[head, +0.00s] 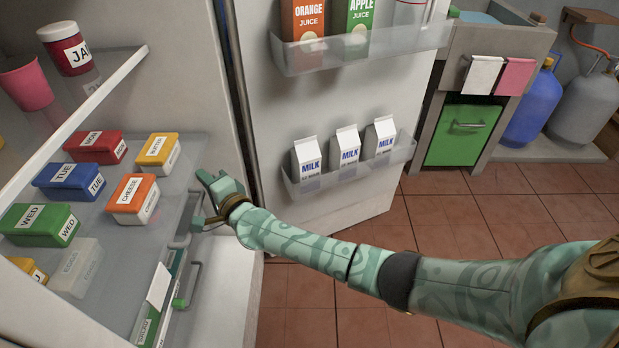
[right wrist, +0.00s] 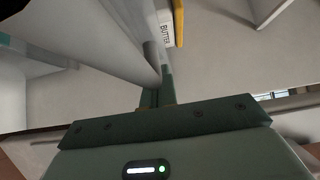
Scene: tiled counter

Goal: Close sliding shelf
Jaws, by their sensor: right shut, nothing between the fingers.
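The sliding shelf (head: 135,240) is a clear panel inside the open fridge, at the left of the head view. It sticks out forward past the shelf above it and carries several labelled food boxes. My right gripper (head: 200,214) is at the front edge of this shelf, shut with nothing between its fingers. In the right wrist view the fingers (right wrist: 157,85) are close against the pale shelf panel (right wrist: 105,35); contact is hard to tell. The left gripper is not in view.
Boxes on the shelf include red (head: 98,147), blue (head: 70,182), green (head: 40,225), orange (head: 133,200) and yellow butter (head: 158,153). The upper shelf (head: 115,80) holds a jam jar (head: 66,48) and pink cup (head: 25,84). The open fridge door (head: 290,110) holds milk (head: 347,146).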

